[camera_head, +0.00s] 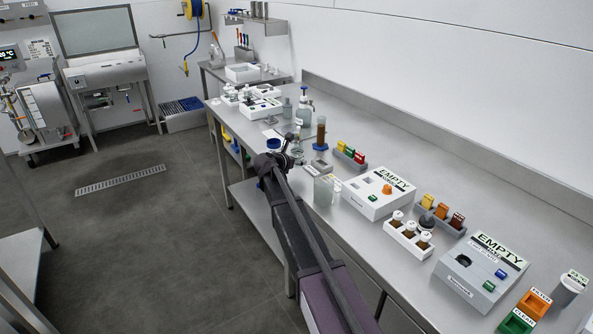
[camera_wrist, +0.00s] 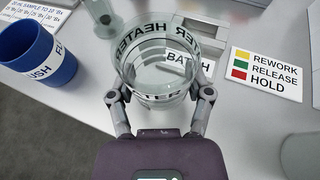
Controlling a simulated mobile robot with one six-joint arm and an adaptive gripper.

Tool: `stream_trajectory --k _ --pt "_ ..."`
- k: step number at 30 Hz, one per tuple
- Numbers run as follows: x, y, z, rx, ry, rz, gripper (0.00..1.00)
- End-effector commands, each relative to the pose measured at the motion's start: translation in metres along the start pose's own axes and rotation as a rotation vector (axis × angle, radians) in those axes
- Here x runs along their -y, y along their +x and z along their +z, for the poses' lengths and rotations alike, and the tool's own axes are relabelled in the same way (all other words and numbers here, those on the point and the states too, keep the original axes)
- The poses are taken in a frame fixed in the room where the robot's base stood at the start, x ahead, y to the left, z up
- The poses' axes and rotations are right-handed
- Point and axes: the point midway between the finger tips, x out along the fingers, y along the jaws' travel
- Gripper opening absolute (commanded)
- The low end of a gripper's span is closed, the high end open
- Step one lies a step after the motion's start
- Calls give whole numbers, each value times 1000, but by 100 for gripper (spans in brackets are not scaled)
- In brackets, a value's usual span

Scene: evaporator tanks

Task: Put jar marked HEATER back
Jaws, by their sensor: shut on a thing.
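The jar (camera_wrist: 155,62) is clear glass with a dark HEATER lettering band, seen from above in the wrist view. It looks empty. Its far lettering shows mirrored through the glass. My gripper (camera_wrist: 160,96) is shut on the jar, one finger on each side of its near wall. In the head view my gripper (camera_head: 284,157) is over the near edge of the long bench, and the jar is mostly hidden or too small to make out there. I cannot tell whether the jar's base touches the bench. A BATCH label (camera_wrist: 183,62) shows behind and through the jar.
A blue FLUSH cup (camera_wrist: 38,55) stands close left of the jar. A REWORK/RELEASE/HOLD card (camera_wrist: 267,75) lies to the right. On the bench (camera_head: 345,112), a brown cylinder (camera_head: 321,132), a clear jug (camera_head: 323,191) and a white EMPTY box (camera_head: 378,193) stand nearby.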

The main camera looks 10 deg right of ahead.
Motion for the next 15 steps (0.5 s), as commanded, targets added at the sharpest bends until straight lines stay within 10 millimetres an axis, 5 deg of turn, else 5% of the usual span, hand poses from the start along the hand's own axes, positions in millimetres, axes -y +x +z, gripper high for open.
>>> stream_trajectory --k 15 --pt "0 13 -30 1 0 0 7"
